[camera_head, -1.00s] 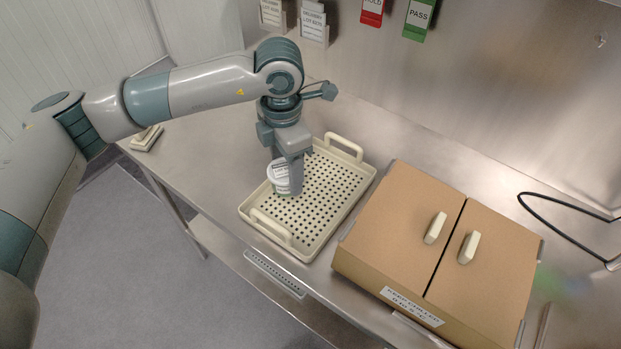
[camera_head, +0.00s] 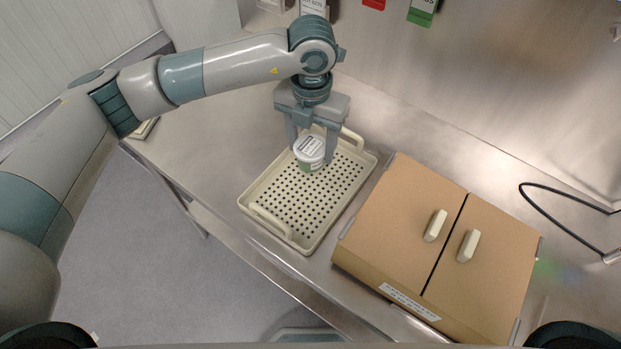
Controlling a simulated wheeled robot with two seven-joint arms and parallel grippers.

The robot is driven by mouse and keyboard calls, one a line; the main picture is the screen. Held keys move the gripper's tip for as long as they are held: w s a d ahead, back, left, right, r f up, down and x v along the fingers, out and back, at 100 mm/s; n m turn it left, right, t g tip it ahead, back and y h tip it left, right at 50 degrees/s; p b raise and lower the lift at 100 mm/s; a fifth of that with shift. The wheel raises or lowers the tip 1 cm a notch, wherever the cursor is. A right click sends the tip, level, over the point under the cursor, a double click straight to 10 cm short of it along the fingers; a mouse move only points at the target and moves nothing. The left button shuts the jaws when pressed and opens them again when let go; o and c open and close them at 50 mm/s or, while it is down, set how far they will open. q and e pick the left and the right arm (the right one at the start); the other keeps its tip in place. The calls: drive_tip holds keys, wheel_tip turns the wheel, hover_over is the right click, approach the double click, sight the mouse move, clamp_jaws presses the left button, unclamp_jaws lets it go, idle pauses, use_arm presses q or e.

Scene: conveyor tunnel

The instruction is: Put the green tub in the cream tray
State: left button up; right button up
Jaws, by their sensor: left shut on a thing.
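The green tub (camera_head: 307,164) has a white lid with a printed label, and its green side shows below. My left gripper (camera_head: 311,147) points down with one finger on each side of the tub and is shut on it. The tub is upright and lies over the back part of the cream tray (camera_head: 273,230) in the picture. I cannot tell whether its base touches the perforated tray floor. The tray is a shallow rectangle with a raised handle at each end. My right gripper is not in view.
A brown box (camera_head: 390,228) with two lids and cream handles stands close to the tray's right. A black cable (camera_head: 545,213) lies at the far right. Sign holders hang along the back wall.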

sight(311, 162)
use_arm(q)
wheel_tip(311, 162, down, 5)
drive_tip(key=p, duration=0.2)
drive_tip(key=shift+f+p, duration=0.15)
drive_tip(key=shift+p, duration=0.2)
drive_tip(key=shift+f, duration=0.3)
drive_tip(key=shift+f, duration=0.1)
wheel_tip(311, 162, down, 2)
drive_tip(key=shift+f+p, duration=0.25)
drive_tip(key=shift+p, duration=0.55)
drive_tip(key=shift+f, duration=0.5)
drive_tip(key=shift+f, duration=0.1)
